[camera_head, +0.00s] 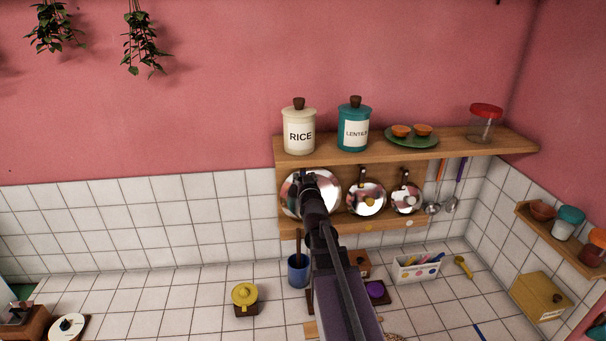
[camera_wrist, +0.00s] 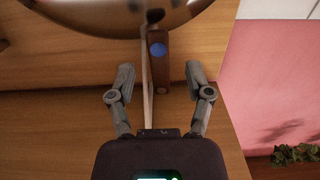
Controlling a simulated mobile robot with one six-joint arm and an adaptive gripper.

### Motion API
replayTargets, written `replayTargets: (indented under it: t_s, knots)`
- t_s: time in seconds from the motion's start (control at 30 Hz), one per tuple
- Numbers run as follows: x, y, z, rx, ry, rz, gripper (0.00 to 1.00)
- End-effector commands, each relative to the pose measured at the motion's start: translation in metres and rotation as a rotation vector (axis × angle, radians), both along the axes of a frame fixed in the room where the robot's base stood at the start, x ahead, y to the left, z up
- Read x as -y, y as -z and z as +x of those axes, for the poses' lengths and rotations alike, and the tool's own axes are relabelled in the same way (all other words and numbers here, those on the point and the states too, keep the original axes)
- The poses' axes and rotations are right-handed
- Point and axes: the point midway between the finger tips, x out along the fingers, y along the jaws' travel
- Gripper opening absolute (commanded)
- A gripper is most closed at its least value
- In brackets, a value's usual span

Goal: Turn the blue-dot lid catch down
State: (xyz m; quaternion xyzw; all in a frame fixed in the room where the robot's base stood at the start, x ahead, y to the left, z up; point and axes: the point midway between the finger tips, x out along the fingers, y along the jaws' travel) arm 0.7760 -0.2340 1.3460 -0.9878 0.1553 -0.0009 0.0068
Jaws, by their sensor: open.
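The blue-dot catch (camera_wrist: 163,72) is a dark brown wooden bar with a round blue dot. In the wrist view it runs up and down the picture, beside the rim of a shiny metal lid (camera_wrist: 90,14). My gripper (camera_wrist: 160,78) is open, with one finger on each side of the bar and a visible gap to each; I cannot tell its depth from the bar. In the head view my gripper (camera_head: 308,180) is in front of the large left lid (camera_head: 329,186) on the shelf back, and the catch is hidden behind it.
Two smaller lids (camera_head: 366,196) (camera_head: 405,197) hang to the right, then ladles (camera_head: 432,207). A rice jar (camera_head: 299,135) and a lentil jar (camera_head: 353,132) stand on the shelf (camera_head: 450,146) above. A blue cup (camera_head: 298,271) and a yellow pot (camera_head: 245,296) stand below.

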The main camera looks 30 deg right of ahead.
Motion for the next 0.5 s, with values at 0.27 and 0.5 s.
replayTargets:
  t_s: [0.27, 0.5]
  knots:
    - [-0.015, 0.0, -0.048, 0.001, 0.002, 0.0, 0.66]
    - [-0.023, 0.0, -0.074, 0.001, 0.002, 0.0, 0.66]
